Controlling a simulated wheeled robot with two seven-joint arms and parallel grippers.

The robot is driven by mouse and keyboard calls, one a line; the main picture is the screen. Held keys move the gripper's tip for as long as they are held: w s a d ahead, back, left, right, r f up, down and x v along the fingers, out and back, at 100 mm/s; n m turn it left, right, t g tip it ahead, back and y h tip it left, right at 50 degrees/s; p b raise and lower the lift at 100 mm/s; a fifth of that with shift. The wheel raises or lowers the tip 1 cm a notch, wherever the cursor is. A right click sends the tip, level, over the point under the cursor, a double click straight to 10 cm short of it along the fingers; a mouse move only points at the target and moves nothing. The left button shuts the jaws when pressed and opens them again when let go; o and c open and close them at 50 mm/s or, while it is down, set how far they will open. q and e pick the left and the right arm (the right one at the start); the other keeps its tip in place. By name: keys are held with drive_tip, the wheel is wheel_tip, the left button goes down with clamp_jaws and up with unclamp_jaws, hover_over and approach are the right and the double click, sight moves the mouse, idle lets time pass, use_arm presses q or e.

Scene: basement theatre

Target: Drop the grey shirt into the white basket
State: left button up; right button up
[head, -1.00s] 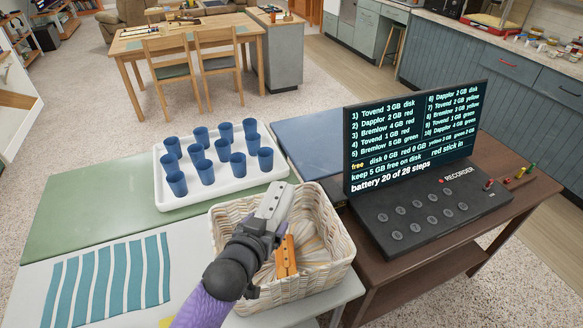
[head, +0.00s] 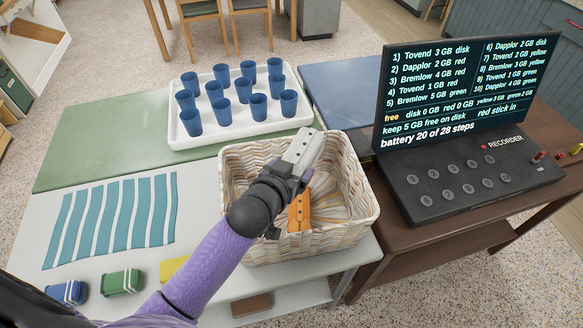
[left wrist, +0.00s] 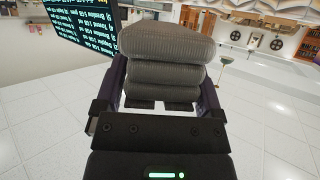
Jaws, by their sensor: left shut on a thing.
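The white basket (head: 345,235) is an open, woven, pale wicker box on the front right corner of the white table. My left gripper (head: 298,165) is over the basket's opening, on a purple arm from the lower left. In the left wrist view it is shut on the grey shirt (left wrist: 168,75), a thick folded stack of ribbed cloth. My right gripper is not in view.
A white tray (head: 180,138) of blue cups stands behind the basket. A striped teal cloth (head: 115,220) lies left. Small blue (head: 66,292) and green (head: 122,283) items sit at the front. A black recorder (head: 455,185) with a screen stands right on a brown table.

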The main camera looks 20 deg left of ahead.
use_arm(q)
drive_tip(key=o, duration=1)
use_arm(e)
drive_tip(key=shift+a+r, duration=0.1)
use_arm(q)
drive_tip(key=shift+s+r, duration=0.2)
drive_tip(key=shift+s, duration=0.1)
drive_tip(key=d+p+v, duration=0.1)
drive_tip(key=p+v, duration=0.1)
drive_tip(key=v, duration=0.7)
drive_tip(key=shift+a, duration=0.5)
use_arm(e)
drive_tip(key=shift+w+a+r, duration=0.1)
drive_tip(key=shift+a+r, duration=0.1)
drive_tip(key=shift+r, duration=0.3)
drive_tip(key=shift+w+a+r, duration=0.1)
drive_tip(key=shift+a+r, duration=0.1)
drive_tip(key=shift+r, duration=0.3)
